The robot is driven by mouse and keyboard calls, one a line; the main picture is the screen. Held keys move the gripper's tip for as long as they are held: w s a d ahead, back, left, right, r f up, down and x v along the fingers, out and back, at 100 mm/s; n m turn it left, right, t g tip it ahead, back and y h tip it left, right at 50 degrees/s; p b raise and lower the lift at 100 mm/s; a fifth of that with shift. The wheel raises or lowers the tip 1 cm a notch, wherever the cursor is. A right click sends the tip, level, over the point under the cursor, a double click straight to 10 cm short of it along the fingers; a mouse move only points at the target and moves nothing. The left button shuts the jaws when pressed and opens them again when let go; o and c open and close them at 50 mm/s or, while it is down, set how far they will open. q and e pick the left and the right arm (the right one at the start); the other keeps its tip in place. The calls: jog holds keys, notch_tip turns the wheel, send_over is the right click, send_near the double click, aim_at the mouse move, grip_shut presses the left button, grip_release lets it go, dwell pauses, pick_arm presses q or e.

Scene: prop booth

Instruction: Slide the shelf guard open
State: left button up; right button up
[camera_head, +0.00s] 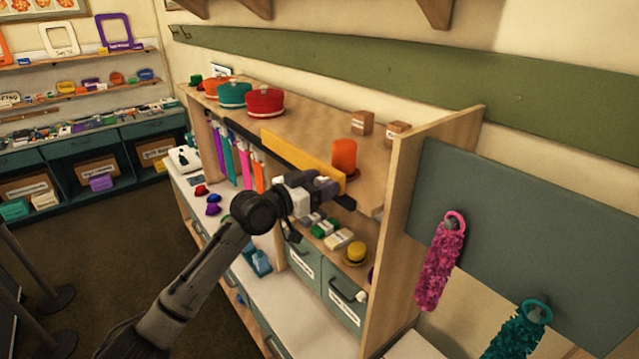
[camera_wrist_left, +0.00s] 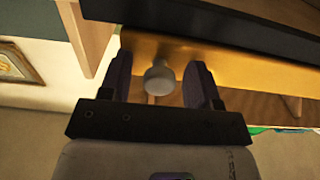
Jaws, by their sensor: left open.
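The shelf guard (camera_head: 298,154) is a yellow panel standing along the front edge of the shelf unit's upper shelf, toward its right end. It also shows as a yellow band in the left wrist view (camera_wrist_left: 245,66). A pale round knob (camera_wrist_left: 159,80) sits on the guard's front. My left gripper (camera_head: 328,186) is at the guard's right part. In the left wrist view its fingers are open, one on each side of the knob, with gaps visible. The gripper hides the knob in the head view. My right gripper is not in view.
A dark rail (camera_head: 243,134) runs along the shelf's front edge, left of the guard. Colored strips (camera_head: 229,160) hang below it. An orange hat (camera_head: 344,157) stands behind the guard, and red (camera_head: 265,102) and teal (camera_head: 234,95) hats farther left. A wooden side panel (camera_head: 408,200) closes the right end.

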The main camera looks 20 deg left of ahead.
pick_arm(q)
jog(key=shift+c, duration=0.5)
grip_shut()
